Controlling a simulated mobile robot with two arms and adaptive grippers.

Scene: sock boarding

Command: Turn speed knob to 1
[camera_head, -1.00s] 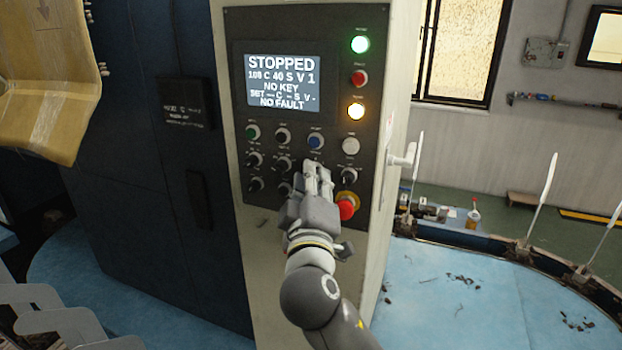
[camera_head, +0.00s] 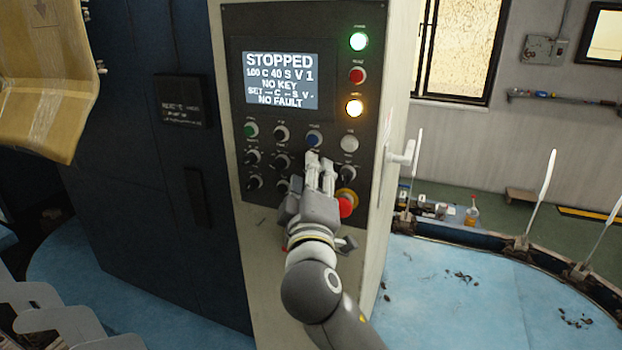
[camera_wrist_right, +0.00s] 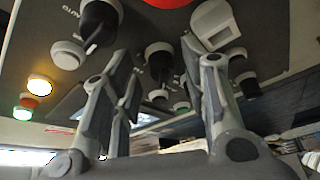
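The control panel (camera_head: 262,118) carries several black rotary knobs below a screen (camera_head: 280,80). The screen reads STOPPED, NO KEY and NO FAULT, with a "V 1" in its second line. My right gripper (camera_head: 320,165) is in front of the lower knob rows, fingers pointing up at the panel. It hides part of the knobs there. In the right wrist view my right gripper (camera_wrist_right: 166,75) has its fingers apart, with a black knob (camera_wrist_right: 159,58) showing between them; contact cannot be told. The labels are too small to tell which knob is speed. My left gripper is not in view.
A red stop button (camera_head: 346,207) sits just right of my right gripper. A white handle (camera_head: 402,157) sticks out from the cabinet's right side. Upright white boards (camera_head: 538,195) stand along the right.

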